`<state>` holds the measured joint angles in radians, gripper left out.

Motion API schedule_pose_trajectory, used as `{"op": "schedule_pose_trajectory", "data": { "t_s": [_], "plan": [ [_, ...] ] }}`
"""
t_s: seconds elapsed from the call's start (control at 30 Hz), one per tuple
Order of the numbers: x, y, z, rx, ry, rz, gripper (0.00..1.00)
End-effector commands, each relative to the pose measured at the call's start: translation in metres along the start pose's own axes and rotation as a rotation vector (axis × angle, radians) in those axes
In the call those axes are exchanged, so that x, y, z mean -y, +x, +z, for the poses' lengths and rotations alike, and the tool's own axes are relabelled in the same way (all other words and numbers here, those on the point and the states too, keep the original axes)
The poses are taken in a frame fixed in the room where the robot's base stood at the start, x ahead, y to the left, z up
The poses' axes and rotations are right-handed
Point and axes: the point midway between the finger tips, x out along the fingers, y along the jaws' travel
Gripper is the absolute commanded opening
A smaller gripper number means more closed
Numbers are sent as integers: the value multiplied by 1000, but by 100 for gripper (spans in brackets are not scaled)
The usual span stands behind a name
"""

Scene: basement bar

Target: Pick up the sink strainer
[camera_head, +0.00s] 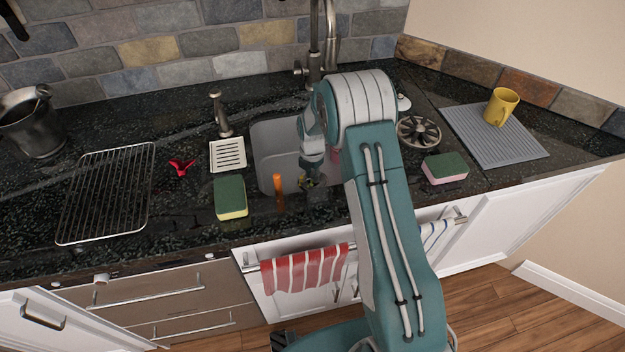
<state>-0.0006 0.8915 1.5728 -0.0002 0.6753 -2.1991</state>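A round dark metal piece with spoke-like slots (419,131), which looks like the sink strainer, lies flat on the counter right of the sink. My arm stands between it and the sink basin (272,140). My gripper (311,182) points down over the front part of the basin, to the left of the round piece and apart from it. A small yellow-green thing shows at the gripper's tip; I cannot tell what it is or whether it is held. The fingers are small and dark, so their opening is unclear. My arm hides the right part of the basin.
The faucet (316,45) rises behind the sink. Left are a green-yellow sponge (230,197), white soap dish (228,155), soap dispenser (220,113), red three-armed piece (181,167) and wire rack (107,192). An orange upright thing (279,192) is near the gripper.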

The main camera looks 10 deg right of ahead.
Motion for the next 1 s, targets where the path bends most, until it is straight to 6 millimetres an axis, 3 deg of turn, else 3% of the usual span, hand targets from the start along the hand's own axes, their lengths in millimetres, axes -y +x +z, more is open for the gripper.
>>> {"op": "schedule_pose_trajectory", "data": {
  "t_s": [0.37, 0.8, 1.0],
  "plan": [
    [0, -4, 0, 0, 0, 0, 0],
    [0, -85, 0, 1, 0, 2, 0],
    [0, -100, 0, 0, 0, 0, 0]
  ]
}}
